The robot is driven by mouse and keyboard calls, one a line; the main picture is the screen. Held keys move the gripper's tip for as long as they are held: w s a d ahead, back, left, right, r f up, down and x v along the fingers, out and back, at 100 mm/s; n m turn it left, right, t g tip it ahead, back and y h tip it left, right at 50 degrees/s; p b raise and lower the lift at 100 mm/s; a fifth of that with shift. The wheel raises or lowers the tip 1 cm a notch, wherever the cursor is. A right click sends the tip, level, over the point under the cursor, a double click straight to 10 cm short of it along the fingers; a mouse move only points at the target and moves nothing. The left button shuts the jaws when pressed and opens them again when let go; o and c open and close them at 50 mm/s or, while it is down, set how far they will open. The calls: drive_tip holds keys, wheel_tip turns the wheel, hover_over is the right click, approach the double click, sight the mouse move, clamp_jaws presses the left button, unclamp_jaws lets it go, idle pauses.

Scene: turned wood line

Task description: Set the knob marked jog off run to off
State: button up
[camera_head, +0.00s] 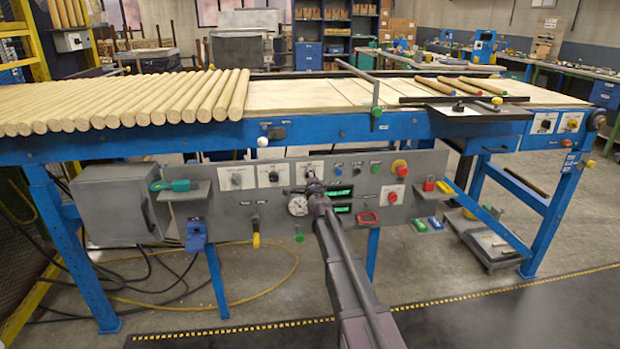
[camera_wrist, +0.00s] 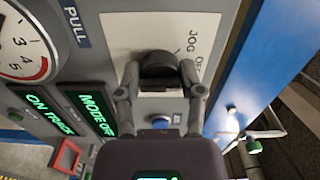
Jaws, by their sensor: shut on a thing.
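The knob (camera_wrist: 158,66) is black and round, on a white plate (camera_wrist: 200,28) with JOG and OFF readable in the wrist view. The rest of the lettering is hidden behind the knob and my gripper. My gripper (camera_wrist: 160,78) is shut on the knob, with one finger at each side. Which mark the knob points to cannot be told. In the head view, my gripper (camera_head: 313,184) reaches the third white plate (camera_head: 302,166) on the grey panel; my arm and gripper mostly cover the knob there.
Two similar knob plates (camera_head: 237,177) sit left of it. A dial gauge (camera_head: 298,206), lit green displays (camera_head: 340,192) and a red button (camera_head: 399,167) are close by on the panel. The blue conveyor frame (camera_head: 350,127) runs above, carrying wooden rods (camera_head: 150,95).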

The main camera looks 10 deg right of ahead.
drive_tip(key=shift+w+m, duration=0.15)
drive_tip(key=shift+m, duration=0.15)
drive_tip(key=o, duration=1.2)
drive_tip(key=s, duration=1.2)
drive_tip(key=shift+s, duration=0.1)
